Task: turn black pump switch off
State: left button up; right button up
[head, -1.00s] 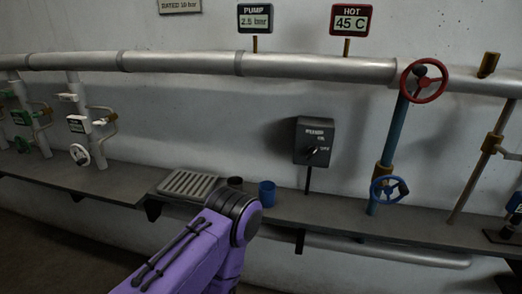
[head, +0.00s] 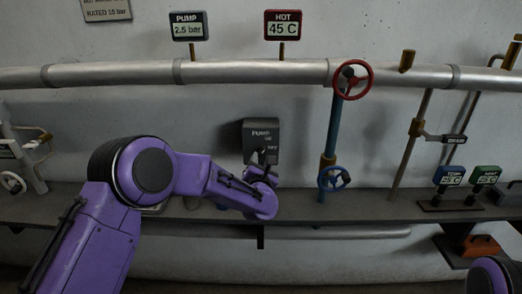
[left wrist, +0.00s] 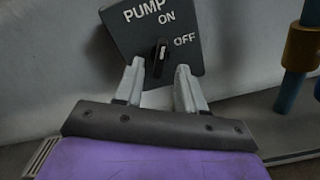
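The black pump switch is a dark box on the wall (head: 261,136), with the words PUMP, ON and OFF. In the left wrist view its face (left wrist: 135,38) fills the top middle. Its small black knob (left wrist: 160,52) stands nearly upright, its pale mark towards the top, below ON and left of OFF. My left gripper (left wrist: 160,68) is open, with one fingertip on each side of the knob's lower end. I cannot tell whether they touch it. In the head view my left gripper (head: 266,168) is at the box's lower part and partly hides it. My right gripper is out of view.
A shelf (head: 385,205) runs along the wall below the box. A blue pipe with a red handwheel (head: 351,80) and a blue handwheel (head: 333,179) stands to the right. A large pipe (head: 225,73) runs above. The wall between box and blue pipe is clear.

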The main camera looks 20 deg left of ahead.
aim_at(261, 156)
pick_arm(q)
jog(key=p+x, duration=0.1)
jog(key=x, duration=0.4)
jog(key=shift+w+a, duration=0.1)
jog(key=shift+w, duration=0.2)
grip_shut()
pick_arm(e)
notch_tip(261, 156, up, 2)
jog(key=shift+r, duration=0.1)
pick_arm(q)
jog(key=shift+f, duration=0.1)
jog(key=shift+f+m+b, duration=0.2)
jog(key=shift+m+b, duration=0.8)
jog(key=shift+m, duration=0.1)
jog(key=m+b, duration=0.1)
jog(key=m, duration=0.1)
jog(key=shift+m+b, duration=0.35)
jog(key=shift+m, duration=0.05)
jog(key=m+b, duration=0.1)
jog(key=m, duration=0.2)
jog(key=shift+m, duration=0.3)
jog(key=shift+m+b, duration=0.4)
jog(key=shift+m, duration=1.2)
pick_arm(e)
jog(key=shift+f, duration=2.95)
